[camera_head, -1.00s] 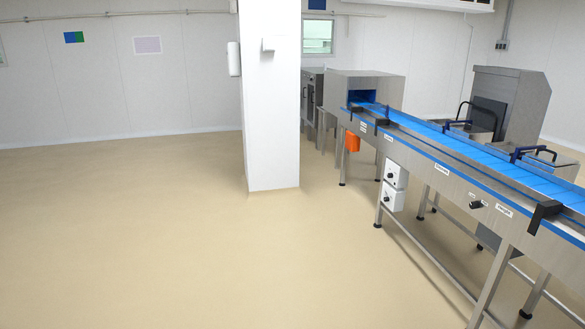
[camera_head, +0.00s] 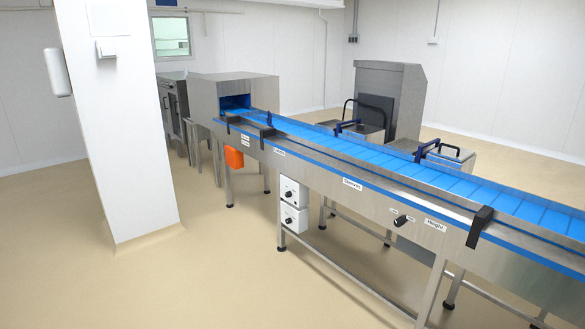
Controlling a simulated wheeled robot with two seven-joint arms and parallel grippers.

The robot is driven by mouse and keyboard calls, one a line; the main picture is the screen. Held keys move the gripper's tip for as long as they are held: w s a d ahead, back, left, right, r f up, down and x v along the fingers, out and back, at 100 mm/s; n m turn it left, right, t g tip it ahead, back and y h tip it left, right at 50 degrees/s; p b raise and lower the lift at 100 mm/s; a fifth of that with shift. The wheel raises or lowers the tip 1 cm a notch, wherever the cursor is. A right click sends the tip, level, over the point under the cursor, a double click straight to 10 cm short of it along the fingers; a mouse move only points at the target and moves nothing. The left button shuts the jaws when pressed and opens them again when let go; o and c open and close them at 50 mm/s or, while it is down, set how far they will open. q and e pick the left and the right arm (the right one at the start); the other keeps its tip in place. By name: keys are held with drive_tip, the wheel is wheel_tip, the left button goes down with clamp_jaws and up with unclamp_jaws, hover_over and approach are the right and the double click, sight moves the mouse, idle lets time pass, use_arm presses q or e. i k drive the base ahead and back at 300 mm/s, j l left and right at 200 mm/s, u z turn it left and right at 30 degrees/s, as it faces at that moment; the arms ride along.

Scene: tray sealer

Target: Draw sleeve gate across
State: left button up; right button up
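A long steel conveyor (camera_head: 325,165) with a blue segmented belt (camera_head: 400,168) runs from the back left to the right edge. Black brackets sit on its near rail: one large one (camera_head: 481,226) at the right and smaller ones (camera_head: 266,132) near the far end. I cannot tell which part is the sleeve gate; the small labels on the side are mostly unreadable. Neither of my grippers is in view.
A steel hood (camera_head: 235,93) covers the belt's far end. A white pillar (camera_head: 115,150) stands at the left.

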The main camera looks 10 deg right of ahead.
sight(419, 155)
drive_tip(key=i+l+z, duration=0.3)
drive_tip(key=z, duration=0.15)
drive_tip(key=i+l+z, duration=0.1)
drive_tip(key=i+z, duration=0.3)
drive_tip(key=i, duration=0.2)
drive_tip(key=i+z, duration=0.45)
drive_tip(key=i+l+u, duration=0.2)
drive_tip(key=i+l, duration=0.5)
drive_tip(key=i+j, duration=0.25)
drive_tip(key=i+j+z, duration=0.15)
drive_tip(key=j, duration=0.25)
drive_tip(key=i+j, duration=0.35)
drive_tip(key=i+j+z, duration=0.15)
drive_tip(key=j, duration=0.25)
drive_tip(key=i, duration=0.1)
